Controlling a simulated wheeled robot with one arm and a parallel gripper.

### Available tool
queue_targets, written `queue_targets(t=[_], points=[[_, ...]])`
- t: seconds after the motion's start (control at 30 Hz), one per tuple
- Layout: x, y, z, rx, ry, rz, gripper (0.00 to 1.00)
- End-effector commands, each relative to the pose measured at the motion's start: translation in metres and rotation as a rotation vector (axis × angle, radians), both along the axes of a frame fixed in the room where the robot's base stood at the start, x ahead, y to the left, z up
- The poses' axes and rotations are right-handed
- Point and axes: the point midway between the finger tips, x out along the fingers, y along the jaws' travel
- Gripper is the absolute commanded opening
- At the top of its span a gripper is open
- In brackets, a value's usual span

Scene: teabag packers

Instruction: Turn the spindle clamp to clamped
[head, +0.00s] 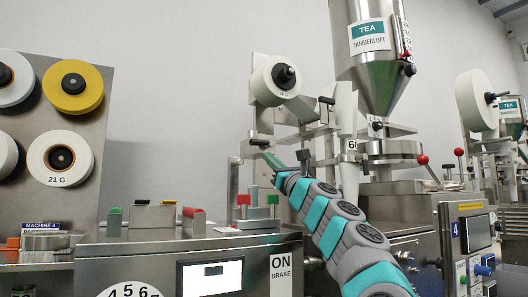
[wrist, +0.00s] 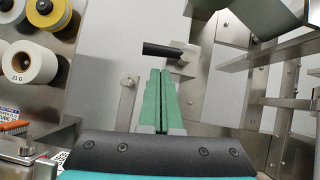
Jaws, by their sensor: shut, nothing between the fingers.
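My gripper (head: 268,157) is shut and empty, its two green fingers pressed together; they also show in the wrist view (wrist: 160,74). Just beyond the fingertips in the wrist view is a black bar handle (wrist: 162,49) on a metal bracket (wrist: 187,61). It lies crosswise, and I see no grip on it. A black handle (head: 260,142) also shows just above the fingertips in the head view. A white roll (head: 268,88) with a black hub (head: 284,74) sits on a spindle higher up. I cannot tell for sure which of these parts is the spindle clamp.
A steel hopper (head: 378,75) hangs at the upper right. A black lever (head: 327,100) sticks out beside the white roll. Spare rolls (head: 60,160) hang on a panel at the left. Red and green blocks (head: 243,199) stand on the machine top below my gripper.

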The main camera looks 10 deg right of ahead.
Motion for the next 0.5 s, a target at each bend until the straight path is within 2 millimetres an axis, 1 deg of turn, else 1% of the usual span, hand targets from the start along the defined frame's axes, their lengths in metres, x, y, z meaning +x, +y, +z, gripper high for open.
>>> queue_targets(t=[0.03, 0.3, 0.5], points=[[0.004, 0.002, 0.003, -0.003, 0.001, -0.002, 0.00], [0.018, 0.008, 0.014, -0.003, -0.001, 0.000, 0.00], [0.024, 0.011, 0.018, -0.003, 0.000, 0.002, 0.00]])
